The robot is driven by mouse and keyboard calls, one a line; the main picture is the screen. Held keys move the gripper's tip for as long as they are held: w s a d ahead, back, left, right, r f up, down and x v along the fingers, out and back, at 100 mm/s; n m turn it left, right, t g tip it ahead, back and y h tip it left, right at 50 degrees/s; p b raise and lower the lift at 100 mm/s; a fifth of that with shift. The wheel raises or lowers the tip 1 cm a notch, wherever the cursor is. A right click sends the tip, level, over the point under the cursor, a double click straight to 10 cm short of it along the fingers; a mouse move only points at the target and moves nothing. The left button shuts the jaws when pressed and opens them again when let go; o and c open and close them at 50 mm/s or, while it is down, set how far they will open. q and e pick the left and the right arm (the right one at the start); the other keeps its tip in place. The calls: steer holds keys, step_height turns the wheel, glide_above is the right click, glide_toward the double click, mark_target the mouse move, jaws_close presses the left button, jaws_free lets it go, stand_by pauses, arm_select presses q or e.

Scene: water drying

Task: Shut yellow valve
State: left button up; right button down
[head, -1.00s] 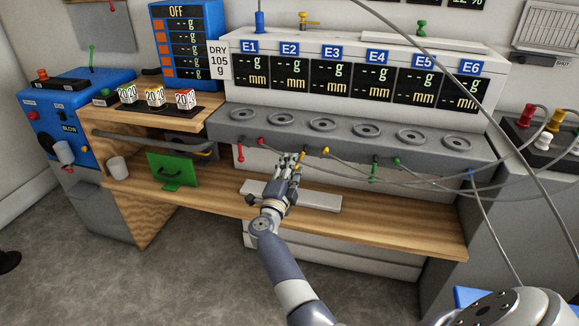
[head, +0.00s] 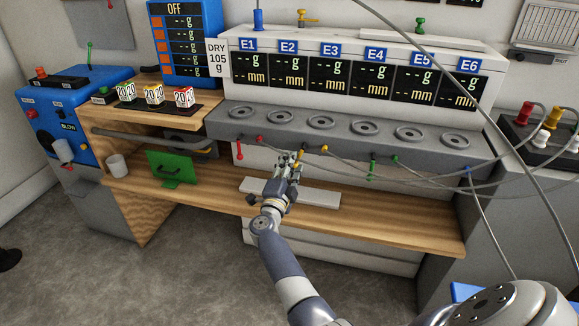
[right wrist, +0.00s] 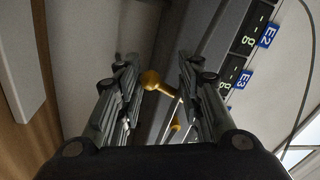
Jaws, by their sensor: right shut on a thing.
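The yellow valve (right wrist: 156,82) is a small yellow handle with a rounded end, under the front edge of the grey ledge. In the right wrist view it sits between the two fingers of my right gripper (right wrist: 160,82). In the head view my right gripper (head: 287,163) reaches up to it and is shut on it, and the fingers partly hide it. My left gripper is not in view.
A red handle (head: 239,151) hangs to the left and a green handle (head: 373,170) to the right under the ledge (head: 345,140). Grey cables run rightward from there. A white slab (head: 320,196) lies on the wooden shelf (head: 400,222) below. A green panel (head: 172,170) stands left.

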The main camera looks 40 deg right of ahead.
steer(key=shift+s+d+r, duration=0.25)
steer(key=shift+s+d, duration=0.05)
steer(key=shift+d, duration=0.2)
stand_by(0.4)
steer(key=c, duration=1.2)
jaws_free()
steer(key=shift+o, duration=1.3)
steer(key=shift+s+d+h, duration=0.1)
steer(key=shift+d+h, duration=0.1)
steer(key=shift+h, duration=0.1)
steer(key=shift+a, duration=0.3)
